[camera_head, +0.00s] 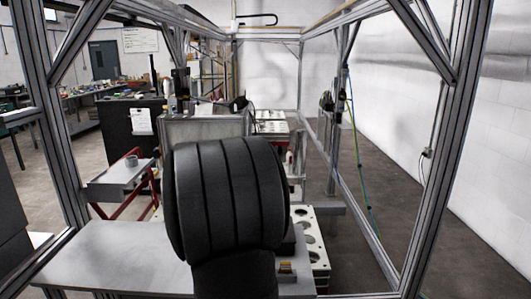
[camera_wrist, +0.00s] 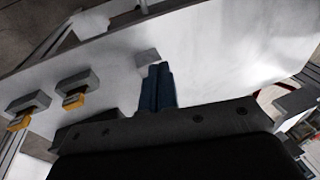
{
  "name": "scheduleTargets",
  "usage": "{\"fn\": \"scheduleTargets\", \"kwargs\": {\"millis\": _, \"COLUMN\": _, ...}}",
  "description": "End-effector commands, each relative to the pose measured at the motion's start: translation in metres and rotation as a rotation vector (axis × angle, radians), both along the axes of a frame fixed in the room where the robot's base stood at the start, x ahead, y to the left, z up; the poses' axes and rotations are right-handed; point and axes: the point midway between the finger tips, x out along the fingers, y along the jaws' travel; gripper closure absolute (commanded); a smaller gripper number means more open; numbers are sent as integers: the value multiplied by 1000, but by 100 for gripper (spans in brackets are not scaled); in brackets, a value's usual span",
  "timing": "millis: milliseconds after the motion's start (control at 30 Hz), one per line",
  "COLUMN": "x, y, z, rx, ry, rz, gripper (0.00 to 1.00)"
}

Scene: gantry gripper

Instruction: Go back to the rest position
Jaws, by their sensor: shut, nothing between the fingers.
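My gripper (camera_wrist: 157,88) shows in the wrist view with its two blue fingers side by side and closed together, nothing between them. It is over a pale grey table surface (camera_wrist: 200,50). A small grey block (camera_wrist: 147,56) lies just beyond the fingertips in the picture; I cannot tell whether they touch. In the head view my large black ribbed arm part fills the middle and hides the gripper. The grey table (camera_head: 110,262) shows to its left.
Two grey blocks with yellow parts, one (camera_wrist: 76,88) and another (camera_wrist: 28,108), stand at the left in the wrist view. Aluminium frame posts (camera_head: 440,150) enclose the area. White plates with round holes (camera_head: 312,240) stand right of my arm. A grey tray stand (camera_head: 122,180) is at left.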

Motion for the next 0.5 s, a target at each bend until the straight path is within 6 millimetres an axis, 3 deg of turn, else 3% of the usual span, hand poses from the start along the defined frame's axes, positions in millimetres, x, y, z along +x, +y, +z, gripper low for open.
{"fn": "scheduleTargets", "kwargs": {"millis": 233, "x": -49, "y": 0, "z": -6, "rx": 0, "ry": 0, "rz": 2, "gripper": 100}}
{"fn": "scheduleTargets", "kwargs": {"millis": 500, "x": -54, "y": -14, "z": 47, "rx": 1, "ry": -3, "rz": -3, "gripper": 100}}
